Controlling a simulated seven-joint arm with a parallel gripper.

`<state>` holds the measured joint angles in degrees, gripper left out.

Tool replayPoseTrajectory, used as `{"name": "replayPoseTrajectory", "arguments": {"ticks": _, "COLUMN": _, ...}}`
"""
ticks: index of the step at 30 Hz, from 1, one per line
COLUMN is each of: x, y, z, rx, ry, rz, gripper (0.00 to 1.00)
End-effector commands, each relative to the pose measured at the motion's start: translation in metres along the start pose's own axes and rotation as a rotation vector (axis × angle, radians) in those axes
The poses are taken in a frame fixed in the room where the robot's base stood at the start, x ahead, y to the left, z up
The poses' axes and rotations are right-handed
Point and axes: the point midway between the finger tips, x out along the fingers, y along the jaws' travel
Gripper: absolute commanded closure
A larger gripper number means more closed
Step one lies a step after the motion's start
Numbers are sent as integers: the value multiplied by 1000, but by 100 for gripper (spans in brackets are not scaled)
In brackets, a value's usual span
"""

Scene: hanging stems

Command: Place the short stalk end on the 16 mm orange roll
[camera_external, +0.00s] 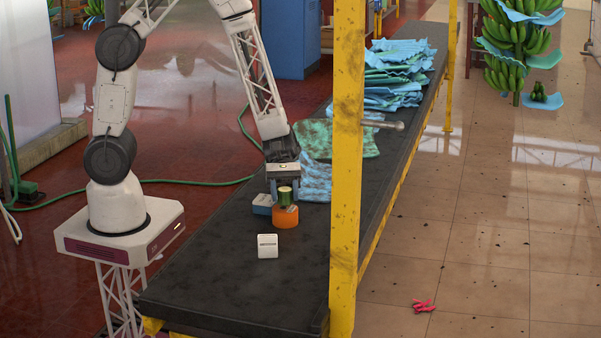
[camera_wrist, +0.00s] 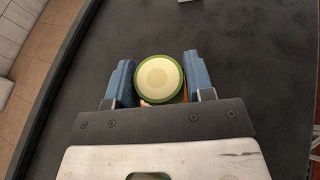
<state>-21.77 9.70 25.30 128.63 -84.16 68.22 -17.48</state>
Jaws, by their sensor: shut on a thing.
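The short stalk end (camera_external: 285,196) is a small green cylinder held upright between the blue-grey fingers of my gripper (camera_external: 284,201). In the wrist view its pale round cut face with a green rim (camera_wrist: 160,78) sits between both fingers of my gripper (camera_wrist: 159,72). The orange roll (camera_external: 286,217) stands on the dark table directly below the stalk end. The stalk's lower end appears at the roll's top; I cannot tell whether they touch. In the wrist view only slivers of orange show beneath the stalk, so most of the roll is hidden.
A blue box (camera_external: 262,205) stands close left of the roll. A white labelled block (camera_external: 268,246) stands nearer the table's front. Crumpled blue-green sheets (camera_external: 318,180) lie behind. A yellow post (camera_external: 346,170) rises at the right edge. The front of the dark table (camera_external: 220,285) is clear.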

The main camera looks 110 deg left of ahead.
Motion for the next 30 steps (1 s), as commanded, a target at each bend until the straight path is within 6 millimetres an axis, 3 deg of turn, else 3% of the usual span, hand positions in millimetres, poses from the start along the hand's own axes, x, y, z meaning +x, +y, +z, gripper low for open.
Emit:
{"name": "replayPoseTrajectory", "arguments": {"ticks": 6, "x": 5, "y": 0, "z": -11, "rx": -1, "ry": 0, "rz": 0, "gripper": 75}}
{"name": "replayPoseTrajectory", "arguments": {"ticks": 20, "x": 6, "y": 0, "z": -14, "rx": 0, "ry": 0, "rz": 0, "gripper": 75}}
{"name": "replayPoseTrajectory", "arguments": {"ticks": 21, "x": 6, "y": 0, "z": -14, "rx": 0, "ry": 0, "rz": 0, "gripper": 47}}
{"name": "replayPoseTrajectory", "arguments": {"ticks": 24, "x": 6, "y": 0, "z": -14, "rx": 0, "ry": 0, "rz": 0, "gripper": 32}}
{"name": "replayPoseTrajectory", "arguments": {"ticks": 26, "x": 6, "y": 0, "z": -14, "rx": 0, "ry": 0, "rz": 0, "gripper": 26}}
{"name": "replayPoseTrajectory", "arguments": {"ticks": 30, "x": 6, "y": 0, "z": -14, "rx": 0, "ry": 0, "rz": 0, "gripper": 26}}
